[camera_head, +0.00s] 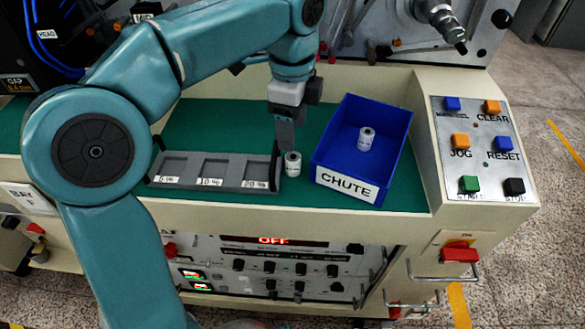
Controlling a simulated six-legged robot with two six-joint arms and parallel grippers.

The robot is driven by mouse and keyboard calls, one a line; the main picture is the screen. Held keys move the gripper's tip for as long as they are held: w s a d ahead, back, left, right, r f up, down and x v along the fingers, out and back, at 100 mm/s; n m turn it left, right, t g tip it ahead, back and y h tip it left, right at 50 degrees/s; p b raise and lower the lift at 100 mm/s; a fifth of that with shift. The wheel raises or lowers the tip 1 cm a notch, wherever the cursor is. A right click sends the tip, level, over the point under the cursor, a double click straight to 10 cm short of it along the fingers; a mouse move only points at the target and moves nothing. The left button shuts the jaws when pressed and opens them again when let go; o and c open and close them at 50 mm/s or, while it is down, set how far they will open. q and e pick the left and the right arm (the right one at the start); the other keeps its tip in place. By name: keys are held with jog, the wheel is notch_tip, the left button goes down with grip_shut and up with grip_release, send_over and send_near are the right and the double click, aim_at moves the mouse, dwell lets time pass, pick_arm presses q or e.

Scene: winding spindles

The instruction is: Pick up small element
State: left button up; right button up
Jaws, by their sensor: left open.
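A small white cylindrical element (293,164) stands upright on the green mat, between the grey tray and the blue bin. A second small white element (366,139) stands inside the blue bin labelled CHUTE (346,186). My left gripper (287,142) points down just above and slightly left of the element on the mat. Its jaws are open and I see nothing held in them. Whether a finger touches the element cannot be told. The grey tray (212,184) has three compartments labelled 5%, 10% and 20%, which look empty. My right gripper is not in view.
A control panel (480,150) with coloured buttons stands at the right. The machine with a metal spindle (440,20) rises behind. Free green mat (405,195) lies right of the bin. My left arm covers the left side of the view.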

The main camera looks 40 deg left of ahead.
aim_at(295, 157)
pick_arm(q)
notch_tip(295, 157, down, 3)
jog(key=shift+f, duration=0.1)
jog(key=f, duration=0.1)
jog(key=f+b, duration=0.1)
jog(key=f, duration=0.3)
jog(key=shift+d+b, duration=0.25)
jog(key=shift+b, duration=0.05)
grip_shut()
